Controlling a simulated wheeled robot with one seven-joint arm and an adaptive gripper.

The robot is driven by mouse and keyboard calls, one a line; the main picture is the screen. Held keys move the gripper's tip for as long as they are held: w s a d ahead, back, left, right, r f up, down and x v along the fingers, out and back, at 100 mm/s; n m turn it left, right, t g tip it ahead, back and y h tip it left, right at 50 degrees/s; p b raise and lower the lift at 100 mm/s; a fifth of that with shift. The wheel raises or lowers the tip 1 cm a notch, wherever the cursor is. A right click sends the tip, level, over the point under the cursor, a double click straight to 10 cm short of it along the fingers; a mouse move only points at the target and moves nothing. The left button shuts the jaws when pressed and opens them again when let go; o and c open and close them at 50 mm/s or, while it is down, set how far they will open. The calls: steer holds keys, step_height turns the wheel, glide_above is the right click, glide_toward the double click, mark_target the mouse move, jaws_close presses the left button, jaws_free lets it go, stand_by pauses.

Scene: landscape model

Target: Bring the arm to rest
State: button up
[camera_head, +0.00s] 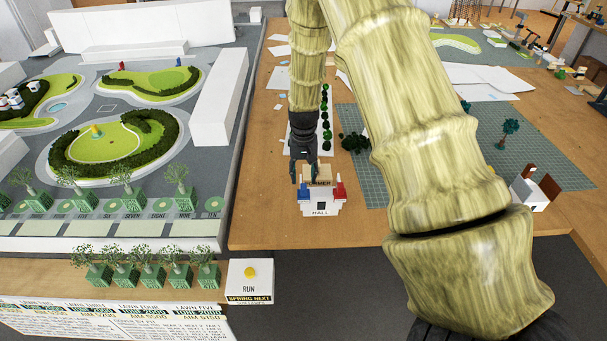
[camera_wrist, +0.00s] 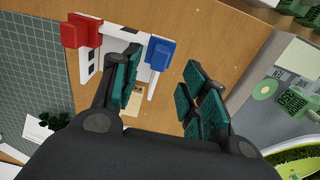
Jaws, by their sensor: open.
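My arm (camera_head: 405,110) reaches down over the wooden table from above, covering part of the view. My gripper (camera_head: 303,172) hangs just above and behind the small white hall model (camera_head: 321,203), which has a red block and a blue block on its sides. Whether the finger touches the hall is unclear.
The landscape model (camera_head: 130,215) with lawns and potted trees fills the left. A RUN button box (camera_head: 250,280) stands at the front. A cutting mat (camera_head: 355,190), dark green bushes (camera_head: 354,143) and a small white house (camera_head: 530,192) lie around the arm. Bare wood (camera_head: 262,215) shows left of the hall.

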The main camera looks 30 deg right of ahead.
steer(key=shift+r, duration=0.4)
steer(key=s+a+f+n, duration=0.2)
steer(key=s+a+f, duration=0.3)
steer(key=s+f, duration=0.5)
steer(key=s+a+f+n, duration=0.1)
steer(key=s+a+f, duration=0.35)
steer(key=s, duration=0.55)
steer(key=s+a+f+n, duration=0.25)
steer(key=s+a, duration=0.35)
steer(key=s, duration=0.4)
steer(key=s+a+f+n, duration=0.1)
steer(key=s+a+f, duration=0.4)
steer(key=s, duration=0.5)
step_height(320, 180, down, 8)
steer(key=b, duration=0.9)
steer(key=shift+w+f, duration=0.25)
steer(key=shift+w, duration=0.05)
steer(key=shift+d+m, duration=0.1)
steer(key=shift+m, duration=0.15)
